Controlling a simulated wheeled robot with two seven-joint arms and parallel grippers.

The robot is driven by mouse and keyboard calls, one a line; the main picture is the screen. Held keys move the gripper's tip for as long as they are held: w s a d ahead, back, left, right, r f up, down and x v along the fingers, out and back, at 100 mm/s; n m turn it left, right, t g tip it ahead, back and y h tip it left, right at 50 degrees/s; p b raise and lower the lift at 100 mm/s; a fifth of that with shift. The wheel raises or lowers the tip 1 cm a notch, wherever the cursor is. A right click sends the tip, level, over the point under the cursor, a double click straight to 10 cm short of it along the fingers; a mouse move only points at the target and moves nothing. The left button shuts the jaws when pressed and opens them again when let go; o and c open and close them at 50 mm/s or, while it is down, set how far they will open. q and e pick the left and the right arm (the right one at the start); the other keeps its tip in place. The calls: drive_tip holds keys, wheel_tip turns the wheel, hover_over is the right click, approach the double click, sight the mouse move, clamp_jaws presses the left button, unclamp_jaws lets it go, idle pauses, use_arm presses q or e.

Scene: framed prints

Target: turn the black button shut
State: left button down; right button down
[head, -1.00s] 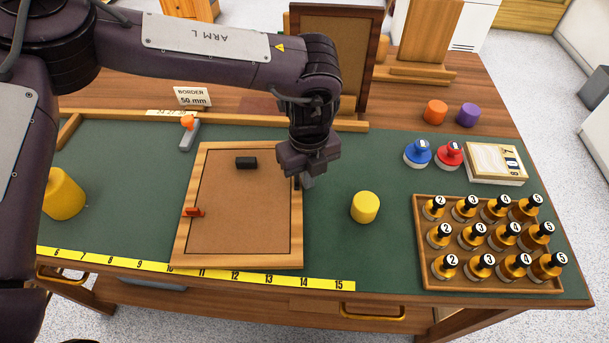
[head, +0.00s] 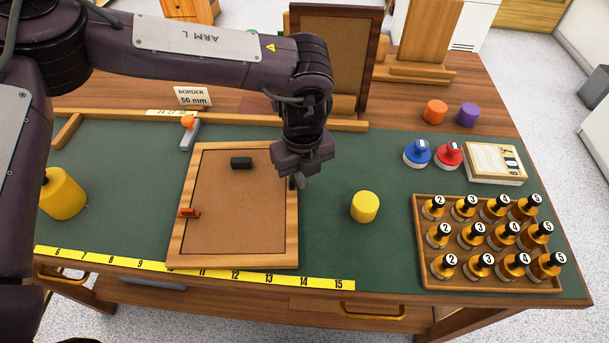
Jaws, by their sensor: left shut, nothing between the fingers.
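The wooden frame (head: 282,251) lies face down on the green mat with a brown backing board (head: 235,205) in it. A small black button (head: 292,183) is on its right rail, lying roughly along the rail and partly hidden by my gripper. A red button (head: 188,212) on the left rail points inward over the board's edge. My left gripper (head: 303,181) is shut and empty, pointing down right beside the black button, on its right side. Whether they touch I cannot tell. My right gripper is not in view.
A yellow cylinder (head: 365,207) stands right of the frame, and a tray (head: 419,240) of several bottles is farther right. A yellow measuring tape (head: 255,277) runs along the front. A larger yellow object (head: 62,195) is at left.

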use_arm(q)
drive_tip(key=shift+s+a, duration=0.35)
idle(0.4)
drive_tip(key=shift+r, duration=0.1)
wheel_tip(320, 180, up, 7)
drive_tip(key=p, duration=0.5)
drive_tip(key=shift+p, duration=0.35)
idle(0.6)
